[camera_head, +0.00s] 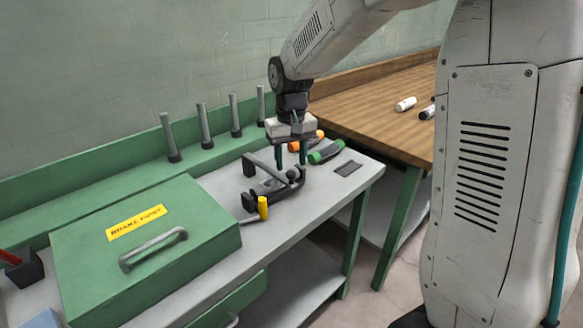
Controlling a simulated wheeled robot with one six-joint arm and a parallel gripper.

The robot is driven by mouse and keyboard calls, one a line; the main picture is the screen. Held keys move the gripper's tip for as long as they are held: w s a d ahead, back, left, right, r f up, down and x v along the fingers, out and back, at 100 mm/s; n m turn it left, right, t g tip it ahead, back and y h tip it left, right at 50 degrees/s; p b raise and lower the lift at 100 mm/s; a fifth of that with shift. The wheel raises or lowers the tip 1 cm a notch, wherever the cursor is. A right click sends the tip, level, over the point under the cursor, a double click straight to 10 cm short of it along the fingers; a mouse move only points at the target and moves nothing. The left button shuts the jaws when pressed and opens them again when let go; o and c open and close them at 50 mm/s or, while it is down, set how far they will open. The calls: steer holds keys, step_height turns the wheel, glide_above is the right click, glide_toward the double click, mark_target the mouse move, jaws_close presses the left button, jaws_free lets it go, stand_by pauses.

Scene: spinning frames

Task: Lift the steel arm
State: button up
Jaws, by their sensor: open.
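A dark device with a grey steel arm (264,167) stands on the grey bench top, near the bench's right end. The arm slants from a dark upright at the left down toward a dark knob (292,174) at the right. A yellow cylinder (263,208) stands at the device's front. My gripper (291,161) points down above the device's right end, behind the knob. Its two dark fingers are apart, with nothing seen between them. I cannot tell whether a finger touches the device.
A green box (85,245) with a grey handle fills the bench's left. Orange (306,141) and green-ended (326,152) cylinders lie just right of my gripper. Several grey posts (204,126) stand along the back. A wooden table (370,105) adjoins at right.

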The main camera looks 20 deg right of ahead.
mark_target(291, 172)
steer(key=shift+f, duration=1.55)
jaws_close()
steer(key=shift+r, duration=0.1)
